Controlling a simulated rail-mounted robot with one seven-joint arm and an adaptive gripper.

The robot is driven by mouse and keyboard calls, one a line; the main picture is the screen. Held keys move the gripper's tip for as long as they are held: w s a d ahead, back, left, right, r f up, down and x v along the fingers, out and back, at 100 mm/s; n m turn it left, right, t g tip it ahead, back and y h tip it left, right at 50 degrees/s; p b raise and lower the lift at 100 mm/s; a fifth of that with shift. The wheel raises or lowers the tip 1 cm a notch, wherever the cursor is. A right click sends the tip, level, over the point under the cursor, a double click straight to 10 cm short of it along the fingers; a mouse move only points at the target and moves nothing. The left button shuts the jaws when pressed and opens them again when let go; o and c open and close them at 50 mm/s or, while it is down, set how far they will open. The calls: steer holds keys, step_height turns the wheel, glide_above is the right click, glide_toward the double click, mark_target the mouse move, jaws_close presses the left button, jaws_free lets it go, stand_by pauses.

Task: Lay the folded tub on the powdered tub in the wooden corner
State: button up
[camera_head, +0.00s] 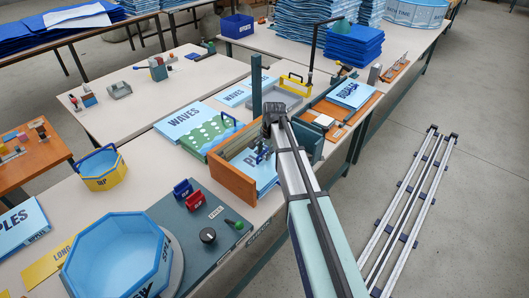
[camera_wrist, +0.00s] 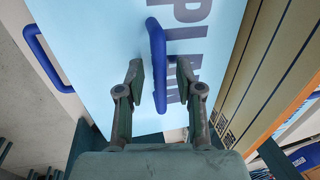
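A flat light-blue panel lettered "PLAIN" (camera_wrist: 105,50) fills much of the wrist view, with a blue handle (camera_wrist: 157,60) standing on it. In the head view a light-blue panel lettered "PL" (camera_head: 262,178) lies inside the orange wooden corner (camera_head: 232,183), partly hidden by my arm. My gripper (camera_wrist: 162,82) is open, its fingers on either side of the blue handle with a visible gap on the right. In the head view my gripper (camera_head: 270,115) is over the wooden corner. I cannot tell which panel is the folded tub or whether powder is on one.
Flat "WAVES" panels (camera_head: 186,121) lie left of the corner beside a green spotted strip (camera_head: 212,137). An orange tray (camera_head: 345,113) with a lettered panel is to the right. An open octagonal tub (camera_head: 118,255) and a dark board (camera_head: 200,222) stand in front.

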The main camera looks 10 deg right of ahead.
step_height(320, 180, up, 12)
steer(key=s+d+b, duration=0.1)
steer(key=b, duration=0.1)
steer(key=shift+s+d, duration=0.25)
steer(key=shift+s, duration=0.15)
